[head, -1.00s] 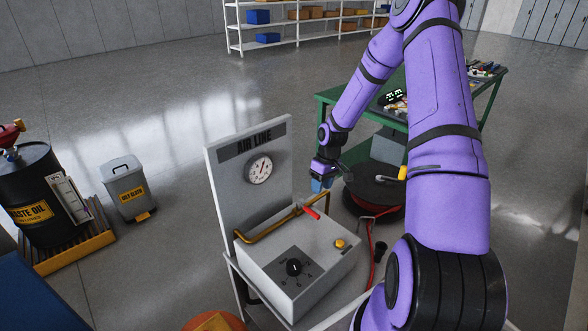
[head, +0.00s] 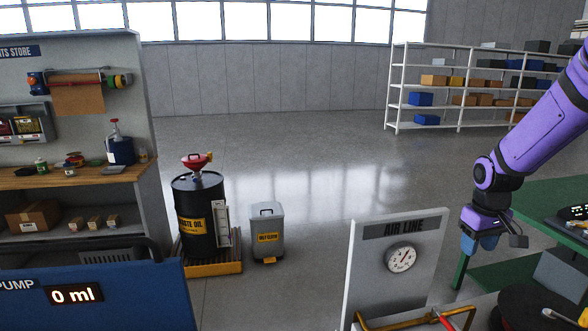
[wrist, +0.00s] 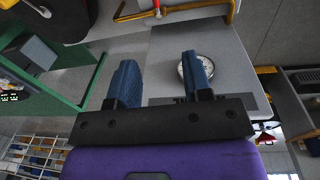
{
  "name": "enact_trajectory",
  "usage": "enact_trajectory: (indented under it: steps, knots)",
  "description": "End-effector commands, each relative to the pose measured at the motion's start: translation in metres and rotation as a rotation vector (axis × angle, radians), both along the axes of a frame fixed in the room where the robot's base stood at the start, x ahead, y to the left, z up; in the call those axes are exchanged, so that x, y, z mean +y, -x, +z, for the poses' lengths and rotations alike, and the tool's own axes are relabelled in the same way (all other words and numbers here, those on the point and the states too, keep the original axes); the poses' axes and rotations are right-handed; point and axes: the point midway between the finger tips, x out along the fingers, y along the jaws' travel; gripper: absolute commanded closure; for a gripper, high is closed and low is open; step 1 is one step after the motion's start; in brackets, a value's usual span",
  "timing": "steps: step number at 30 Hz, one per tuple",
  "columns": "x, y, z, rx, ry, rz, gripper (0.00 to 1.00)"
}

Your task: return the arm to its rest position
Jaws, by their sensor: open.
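My purple arm comes in from the right edge of the head view. My gripper (head: 482,241) hangs at its end, pointing down, beside the AIR LINE panel (head: 437,232) and near the green workbench (head: 545,196). In the wrist view its two blue fingers (wrist: 160,82) stand wide apart with nothing between them. The grey panel with its round gauge (wrist: 196,70) shows behind the fingers in that view. I cannot tell the exact gap between gripper and panel.
A waste oil drum (head: 199,212) and a grey bin (head: 267,232) stand on the floor left of the panel. A blue pump unit (head: 100,297) is at front left, below a parts bench (head: 75,178). White shelving (head: 393,92) stands at the back right. The middle floor is clear.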

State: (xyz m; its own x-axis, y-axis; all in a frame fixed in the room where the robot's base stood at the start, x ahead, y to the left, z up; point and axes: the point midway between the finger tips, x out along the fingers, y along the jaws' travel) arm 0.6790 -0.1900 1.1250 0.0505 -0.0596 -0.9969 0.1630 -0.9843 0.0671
Motion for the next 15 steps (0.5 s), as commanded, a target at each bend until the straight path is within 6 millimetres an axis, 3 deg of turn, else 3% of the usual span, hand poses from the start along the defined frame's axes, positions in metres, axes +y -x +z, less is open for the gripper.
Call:
enact_trajectory:
  steps: [1, 6, 15]
  knots:
    - [0.008, 0.006, 0.017, -0.020, 0.016, -0.003, 0.55]
    - [0.030, 0.032, 0.062, -0.070, 0.045, -0.026, 0.55]
    - [0.067, 0.089, 0.126, -0.174, 0.059, -0.072, 0.55]
